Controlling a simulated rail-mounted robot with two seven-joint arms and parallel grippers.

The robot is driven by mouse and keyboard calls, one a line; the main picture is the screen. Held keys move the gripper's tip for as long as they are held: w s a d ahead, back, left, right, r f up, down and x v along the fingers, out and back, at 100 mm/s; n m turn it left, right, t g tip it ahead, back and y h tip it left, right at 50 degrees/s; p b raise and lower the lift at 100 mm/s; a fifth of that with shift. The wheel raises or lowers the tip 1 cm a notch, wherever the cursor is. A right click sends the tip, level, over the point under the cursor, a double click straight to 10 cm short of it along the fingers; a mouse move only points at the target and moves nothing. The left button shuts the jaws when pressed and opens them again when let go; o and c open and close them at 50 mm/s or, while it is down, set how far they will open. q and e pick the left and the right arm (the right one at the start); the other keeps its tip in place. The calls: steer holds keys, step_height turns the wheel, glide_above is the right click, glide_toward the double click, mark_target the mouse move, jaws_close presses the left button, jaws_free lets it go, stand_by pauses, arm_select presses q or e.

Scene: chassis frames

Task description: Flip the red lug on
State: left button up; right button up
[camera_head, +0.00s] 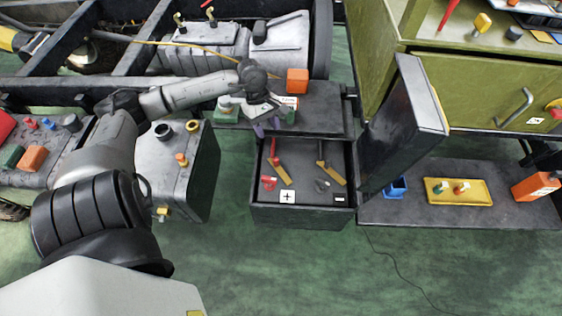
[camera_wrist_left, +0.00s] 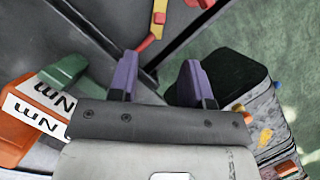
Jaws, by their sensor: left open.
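The red lug (camera_head: 274,152) is a red end on a yellow bar, lying in the left half of an open dark box (camera_head: 303,220). A small red fitting (camera_head: 269,183) sits in front of it, beside a plus label. The lug also shows near the top of the left wrist view (camera_wrist_left: 147,43), with its yellow bar running upward. My left gripper (camera_head: 267,127) has purple fingertips and is open and empty, just behind the box's rear edge. In the left wrist view its fingers (camera_wrist_left: 158,80) are spread apart, clear of the lug. My right gripper is not in view.
A second yellow bar (camera_head: 335,174) with a dark end lies in the box's right half. An orange block (camera_head: 297,80) stands behind the gripper, a grey tank (camera_head: 180,170) left of the box. A dark upright panel (camera_head: 405,125) and a shelf with a yellow tray (camera_head: 458,200) are right.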

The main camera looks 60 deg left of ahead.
mark_target(277, 160)
arm_select(q)
steer(key=b+x, duration=0.3)
steer(key=x, duration=0.9)
steer(key=shift+f, duration=0.1)
steer(key=shift+d+f+b, duration=0.3)
steer(key=shift+f+b, duration=0.1)
steer(key=shift+f, duration=0.1)
steer(key=shift+c, duration=0.3)
jaws_close()
